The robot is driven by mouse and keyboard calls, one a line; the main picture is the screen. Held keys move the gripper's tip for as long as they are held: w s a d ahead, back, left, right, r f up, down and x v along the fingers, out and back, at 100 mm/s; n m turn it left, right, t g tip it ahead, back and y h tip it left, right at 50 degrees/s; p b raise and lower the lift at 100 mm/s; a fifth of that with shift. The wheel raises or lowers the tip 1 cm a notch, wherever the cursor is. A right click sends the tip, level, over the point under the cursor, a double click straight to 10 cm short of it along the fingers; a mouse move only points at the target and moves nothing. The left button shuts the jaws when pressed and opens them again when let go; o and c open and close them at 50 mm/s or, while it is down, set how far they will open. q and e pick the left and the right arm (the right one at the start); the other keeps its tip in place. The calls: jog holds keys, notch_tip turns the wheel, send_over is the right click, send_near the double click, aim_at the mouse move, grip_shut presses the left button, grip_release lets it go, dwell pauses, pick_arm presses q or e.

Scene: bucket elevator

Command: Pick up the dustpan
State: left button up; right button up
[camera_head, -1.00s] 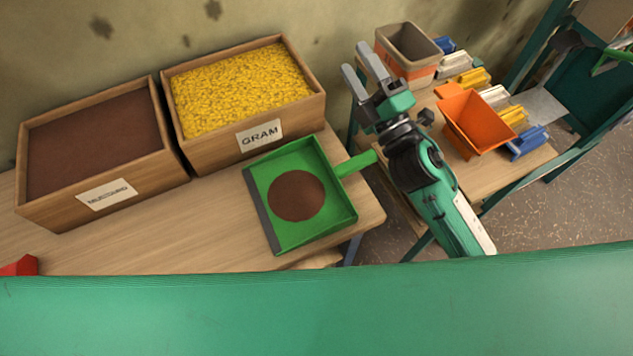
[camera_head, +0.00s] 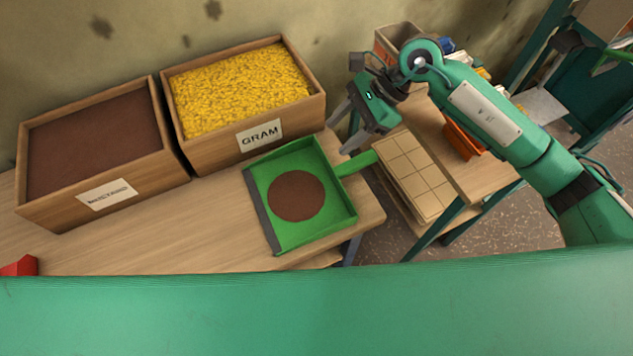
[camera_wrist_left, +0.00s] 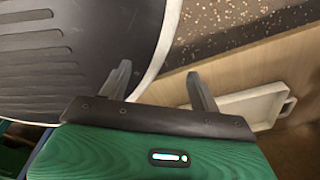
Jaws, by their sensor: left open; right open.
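The green dustpan (camera_head: 325,218) lies on the wooden table in the head view, with a round heap of brown grains (camera_head: 296,196) in its pan. Its handle (camera_head: 357,163) points up and right past the table's right edge. My right gripper (camera_head: 338,138) is open, its fingers pointing down and left just above and beside the handle; I cannot tell whether they touch it. My left gripper (camera_wrist_left: 160,82) shows only in the left wrist view, open with nothing between its fingers.
A mustard box (camera_head: 103,205) and a gram box (camera_head: 283,129) stand behind the dustpan. A side table on the right holds an orange scoop (camera_head: 460,139) and a bin (camera_head: 392,38). A red object (camera_head: 20,266) lies at the left. The front tabletop is mostly clear.

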aim_at(348, 165)
jog(key=d+h, duration=0.1)
jog(key=d, duration=0.1)
jog(key=w+d+f+h, duration=0.1)
jog(key=d, duration=0.1)
jog(key=w+d+h, duration=0.1)
jog(key=d, duration=0.1)
jog(key=shift+f+n+h, duration=0.25)
jog(key=shift+n+h, duration=0.05)
jog(key=shift+n, duration=0.1)
jog(key=p+x, duration=0.2)
jog(key=x, duration=0.6)
jog(key=shift+w+f, duration=0.1)
jog(key=shift+w, duration=0.05)
jog(key=shift+a+f, duration=0.15)
jog(key=shift+f, duration=0.15)
jog(key=p+x, duration=0.1)
jog(key=x, duration=0.1)
jog(key=p+x, duration=0.1)
jog(key=x, duration=0.1)
jog(key=shift+s, duration=0.4)
jog(key=shift+f, duration=0.25)
grip_shut()
pick_arm(q)
jog(key=s+r, duration=0.2)
jog(key=s, duration=0.1)
jog(key=shift+a+r, duration=0.15)
jog(key=shift+r, duration=0.2)
pick_arm(e)
jog(key=shift+r, duration=0.1)
